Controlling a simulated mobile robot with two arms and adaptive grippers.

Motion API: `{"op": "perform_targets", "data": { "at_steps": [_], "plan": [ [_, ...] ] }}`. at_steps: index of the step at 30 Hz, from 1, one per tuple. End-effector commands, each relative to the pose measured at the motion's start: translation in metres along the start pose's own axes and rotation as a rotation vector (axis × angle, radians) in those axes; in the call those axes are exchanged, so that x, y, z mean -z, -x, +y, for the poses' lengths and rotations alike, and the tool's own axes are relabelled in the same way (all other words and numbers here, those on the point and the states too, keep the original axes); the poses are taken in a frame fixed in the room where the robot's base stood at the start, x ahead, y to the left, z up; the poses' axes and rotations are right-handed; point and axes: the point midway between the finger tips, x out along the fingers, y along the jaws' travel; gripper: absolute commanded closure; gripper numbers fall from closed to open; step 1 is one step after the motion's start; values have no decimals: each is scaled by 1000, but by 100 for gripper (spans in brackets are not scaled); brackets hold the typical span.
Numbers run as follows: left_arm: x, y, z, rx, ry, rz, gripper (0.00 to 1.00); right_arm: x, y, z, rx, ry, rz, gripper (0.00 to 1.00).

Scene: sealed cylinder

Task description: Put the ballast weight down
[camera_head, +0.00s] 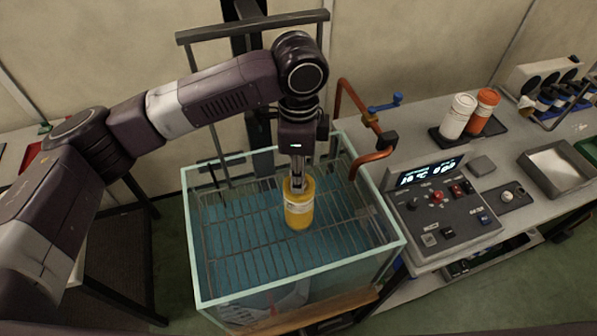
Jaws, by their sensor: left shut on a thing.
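The ballast weight, which I take to be the yellow cylinder with a pale label band (299,212), is upright inside the glass tank's outline. My left gripper (297,183) comes down from above and is shut on its top. The glass tank (352,262) is open at the top and has blue water and a wire rack (240,252) inside. My right gripper is not in view.
Orange pipe (372,158) with a blue valve handle (384,103) bends over the tank's right rim. A control box (445,215) stands right of the tank. White bottle (457,117), orange bottle (483,111) and a metal tray (560,168) are on the bench. A dark frame rises behind the tank.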

Motion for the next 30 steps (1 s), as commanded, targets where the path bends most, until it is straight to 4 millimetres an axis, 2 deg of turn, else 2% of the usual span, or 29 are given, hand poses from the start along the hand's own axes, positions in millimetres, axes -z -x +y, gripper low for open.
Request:
{"op": "perform_targets", "data": {
  "at_steps": [3,4,8,16,20,23,30],
  "plan": [
    [0,-2,0,-1,0,0,100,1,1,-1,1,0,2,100],
    [0,-2,0,0,0,0,75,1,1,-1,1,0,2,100],
    [0,-2,0,0,-1,0,61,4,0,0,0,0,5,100],
    [0,-1,0,0,-1,0,61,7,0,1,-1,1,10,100],
    [1,7,-1,2,-1,2,61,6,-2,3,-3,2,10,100],
    [1,22,-1,4,-2,2,61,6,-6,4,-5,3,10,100],
    [1,75,-1,2,-2,2,61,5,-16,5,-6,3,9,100]
  ]
}}
